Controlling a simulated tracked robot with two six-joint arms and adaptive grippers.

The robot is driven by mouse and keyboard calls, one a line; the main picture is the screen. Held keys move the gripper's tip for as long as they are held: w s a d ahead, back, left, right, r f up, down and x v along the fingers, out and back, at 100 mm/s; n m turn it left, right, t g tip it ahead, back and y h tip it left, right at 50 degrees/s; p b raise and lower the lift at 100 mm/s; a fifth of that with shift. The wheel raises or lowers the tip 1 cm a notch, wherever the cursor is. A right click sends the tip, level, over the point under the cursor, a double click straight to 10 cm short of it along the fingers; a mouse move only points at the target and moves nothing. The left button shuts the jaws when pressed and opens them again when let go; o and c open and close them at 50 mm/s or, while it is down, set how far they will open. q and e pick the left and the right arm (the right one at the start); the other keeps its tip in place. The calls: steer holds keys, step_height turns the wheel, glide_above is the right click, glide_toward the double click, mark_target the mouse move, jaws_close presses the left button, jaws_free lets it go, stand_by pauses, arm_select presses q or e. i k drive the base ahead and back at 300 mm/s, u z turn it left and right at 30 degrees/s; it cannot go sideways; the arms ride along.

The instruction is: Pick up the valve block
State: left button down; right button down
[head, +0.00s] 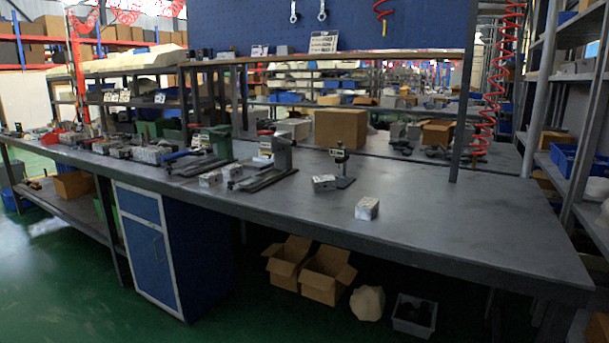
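A small silver-grey valve block (367,208) stands alone on the dark grey workbench (450,235), near its front edge and right of the middle. A second, similar metal block (324,183) lies further back and left, beside a small stand. More metal blocks (211,179) sit further left on the bench by the clamping fixtures. I cannot tell from the picture which block the task means. Neither of my grippers is in the head view.
A small upright stand (341,165) and a fixture with a long base (275,160) stand on the bench. A cardboard box (341,128) is behind. Open cartons (325,275) and a grey bin (414,315) are on the floor underneath. The bench's right end is clear.

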mark_target(327, 181)
steer(key=u, duration=0.1)
steer(key=i, duration=1)
steer(key=z, duration=0.1)
